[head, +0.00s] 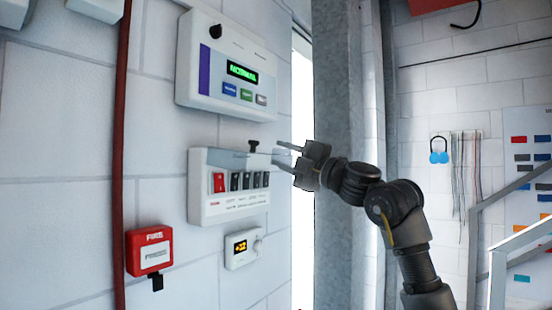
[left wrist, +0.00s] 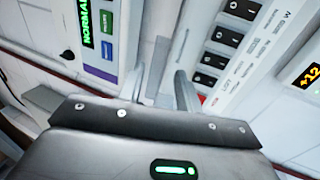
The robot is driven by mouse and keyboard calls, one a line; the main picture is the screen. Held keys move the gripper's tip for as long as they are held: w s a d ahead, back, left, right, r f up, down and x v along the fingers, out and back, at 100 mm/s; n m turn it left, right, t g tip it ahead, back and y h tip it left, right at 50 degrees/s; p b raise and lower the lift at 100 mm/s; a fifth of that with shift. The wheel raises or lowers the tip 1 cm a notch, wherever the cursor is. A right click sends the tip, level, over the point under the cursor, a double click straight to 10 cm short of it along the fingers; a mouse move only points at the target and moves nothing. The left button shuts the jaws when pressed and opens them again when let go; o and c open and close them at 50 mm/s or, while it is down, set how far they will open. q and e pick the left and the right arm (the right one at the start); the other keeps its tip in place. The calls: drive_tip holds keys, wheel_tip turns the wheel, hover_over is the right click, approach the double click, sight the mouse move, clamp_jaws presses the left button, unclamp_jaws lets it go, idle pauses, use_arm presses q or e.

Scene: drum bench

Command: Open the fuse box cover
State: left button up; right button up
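The fuse box (head: 229,208) is a white wall box with a row of one red and several dark switches, at middle left in the head view. It also shows at upper right in the left wrist view (left wrist: 236,68). A see-through cover (head: 225,160) shows faintly at its upper part; how far it stands open I cannot tell. A small dark tab (head: 253,146) shows at the box's top right corner. My left gripper (head: 279,156) is just right of the box, fingers apart and pointing at it. Nothing is clearly between the fingers. My right gripper is not in view.
A white panel with a green display (head: 242,70) hangs above the fuse box. A small thermostat (head: 243,248) is below it, and a red fire box (head: 150,250) is at lower left. A grey metal post (head: 340,90) stands behind my arm.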

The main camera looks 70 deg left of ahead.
use_arm(q)
drive_tip(key=b+v, duration=0.2)
drive_tip(key=v, duration=0.6)
drive_tip(key=shift+b, duration=0.35)
